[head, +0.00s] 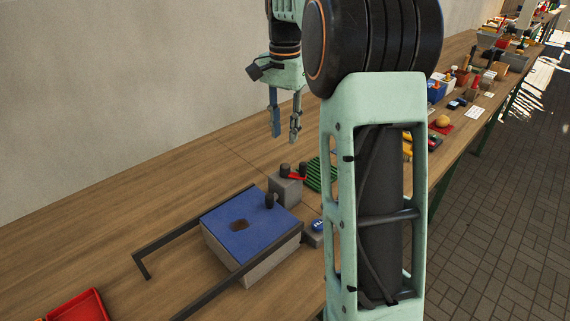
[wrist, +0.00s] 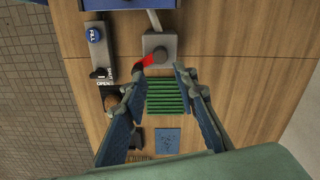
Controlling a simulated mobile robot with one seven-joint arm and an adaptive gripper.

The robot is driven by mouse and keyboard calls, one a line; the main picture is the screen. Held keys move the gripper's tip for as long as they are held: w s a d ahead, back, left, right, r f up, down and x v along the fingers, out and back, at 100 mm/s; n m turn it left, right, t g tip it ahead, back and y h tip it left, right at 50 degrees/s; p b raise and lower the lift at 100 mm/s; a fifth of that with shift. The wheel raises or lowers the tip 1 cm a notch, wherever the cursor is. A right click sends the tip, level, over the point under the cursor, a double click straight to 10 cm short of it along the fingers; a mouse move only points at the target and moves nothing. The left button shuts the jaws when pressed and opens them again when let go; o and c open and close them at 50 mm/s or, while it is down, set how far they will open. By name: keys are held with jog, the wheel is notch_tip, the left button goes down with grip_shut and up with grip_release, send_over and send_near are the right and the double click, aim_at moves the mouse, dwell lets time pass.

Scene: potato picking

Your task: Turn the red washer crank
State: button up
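The red washer crank (head: 297,176) sits on top of a small grey block (head: 285,191) behind the blue-lidded box. In the wrist view the red crank (wrist: 147,61) points down and left from the round hub on the grey block (wrist: 160,43), with a dark knob near its outer end. My gripper (head: 284,139) is open and empty, pointing down well above the table, beyond the crank in the head view. In the wrist view my gripper (wrist: 158,80) has its fingers apart, with the crank just past the fingertips. The left finger comes close to the dark knob in the picture.
A grey box with a blue lid (head: 243,223) and dark knob stands between black rails (head: 142,266). A panel (wrist: 97,50) with a blue FILL button and an OPEN/SHUT lever lies beside it. A green ridged rack (wrist: 166,97) is under the fingers. Bare wood lies right in the wrist view.

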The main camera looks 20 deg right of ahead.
aim_at(285, 165)
notch_tip(285, 165, down, 10)
jog(key=shift+f+b, duration=0.1)
jog(key=shift+b, duration=0.45)
grip_shut()
jog(key=shift+n, duration=0.3)
jog(key=n+p, duration=0.2)
jog(key=n, duration=0.2)
jog(key=shift+r+n+p, duration=0.25)
jog(key=shift+n+p, duration=0.05)
jog(key=shift+p, duration=0.1)
jog(key=n+p, duration=0.2)
jog(key=n, duration=0.4)
jog(key=shift+d+f+n, duration=0.1)
jog(key=shift+n, duration=0.2)
